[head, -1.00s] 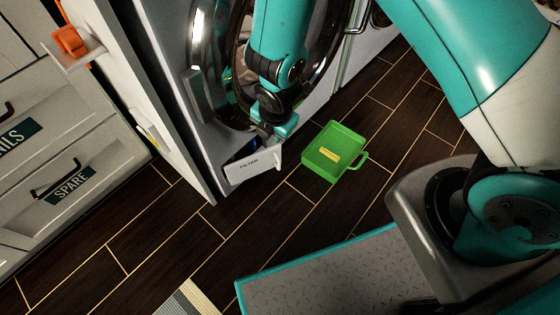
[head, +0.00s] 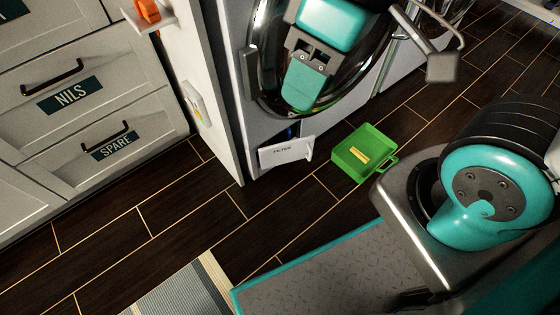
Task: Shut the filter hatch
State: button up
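The filter hatch (head: 284,152) is a white flap marked FILTER, low on the front of the grey machine (head: 262,115). It stands tipped outward, with a dark gap and a bit of blue showing above it. My gripper (head: 302,90) is above the hatch, in front of the machine's round dark door, and apart from the flap. I see a teal part and a dark bracket at the arm's end; whether the fingers are open or shut does not show.
A green tray (head: 376,168) with a yellow patch in it lies on the floor right of the hatch. A white panel (head: 205,85) with an orange item (head: 147,11) on its shelf stands left. Drawers (head: 75,95) are farther left. The dark floor in front is mostly clear.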

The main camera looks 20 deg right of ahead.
aim_at(296, 149)
jog(key=u, duration=1.5)
jog(key=k, duration=0.45)
jog(key=z, duration=2.15)
